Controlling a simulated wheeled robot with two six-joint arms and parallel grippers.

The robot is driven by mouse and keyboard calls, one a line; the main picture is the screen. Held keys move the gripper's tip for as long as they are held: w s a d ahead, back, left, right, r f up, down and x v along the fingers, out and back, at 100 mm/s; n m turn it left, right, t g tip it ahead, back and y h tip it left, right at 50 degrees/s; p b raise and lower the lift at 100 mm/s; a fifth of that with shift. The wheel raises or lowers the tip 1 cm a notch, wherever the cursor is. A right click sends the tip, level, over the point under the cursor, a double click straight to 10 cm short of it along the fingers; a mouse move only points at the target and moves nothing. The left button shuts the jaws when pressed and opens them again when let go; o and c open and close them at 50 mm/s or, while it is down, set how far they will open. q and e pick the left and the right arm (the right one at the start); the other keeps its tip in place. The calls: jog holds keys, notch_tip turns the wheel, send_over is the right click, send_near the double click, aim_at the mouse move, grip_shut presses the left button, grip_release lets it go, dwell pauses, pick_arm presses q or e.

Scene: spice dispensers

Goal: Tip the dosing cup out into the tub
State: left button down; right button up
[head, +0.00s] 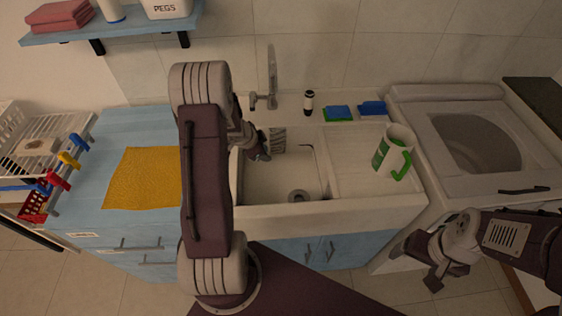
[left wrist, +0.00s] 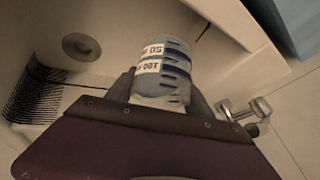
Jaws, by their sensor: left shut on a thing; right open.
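The dosing cup (left wrist: 163,70) is bluish and see-through, with dark bands and white labels marked 50 and 100. My left gripper (left wrist: 160,98) is shut on it in the left wrist view. In the head view my left gripper (head: 260,153) is over the left part of the white sink tub (head: 262,186), and I cannot make out the cup there. The tub's floor and drain also show in the left wrist view (left wrist: 112,68). I cannot tell the cup's tilt or contents. My right gripper (head: 437,266) is open and empty, in front of the washer.
A tap (head: 265,98) stands behind the tub. A white jug with a green handle (head: 396,152) stands on the board right of the basin. A small bottle (head: 308,103) and sponges (head: 340,113) line the back ledge. A yellow cloth (head: 143,178) lies left.

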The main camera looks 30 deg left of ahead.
pick_arm(q)
jog(key=shift+d+b, duration=0.25)
jog(key=shift+b, duration=0.3)
jog(key=shift+y, duration=0.3)
jog(key=shift+w+d+r+y+b, duration=0.15)
jog(key=shift+d+y+b, duration=0.25)
jog(key=shift+b, duration=0.35)
jog(key=shift+d+b, duration=0.1)
jog(key=shift+b, duration=0.2)
jog(key=shift+d+r+m+y+b, duration=0.3)
jog(key=shift+m+y+b, duration=0.25)
jog(key=shift+y, duration=0.45)
jog(key=shift+r+g+y, duration=0.25)
jog(key=shift+g+y, duration=0.05)
jog(key=shift+y, duration=0.5)
jog(key=shift+r+m+y, duration=0.15)
jog(key=shift+m+y, duration=0.1)
jog(key=shift+y, duration=0.15)
dwell(0.6)
jog(key=shift+d+r+m+y+p, duration=0.1)
jog(key=shift+r+m+y+p, duration=0.1)
jog(key=shift+y+p, duration=0.35)
jog(key=shift+r+m+y+p, duration=0.2)
jog(key=shift+y+p, duration=0.25)
jog(key=shift+y, duration=0.2)
dwell(0.9)
jog(key=shift+w+d+y+b, duration=0.15)
jog(key=shift+d+y+b, duration=0.35)
jog(key=shift+d+y, duration=0.1)
dwell(0.6)
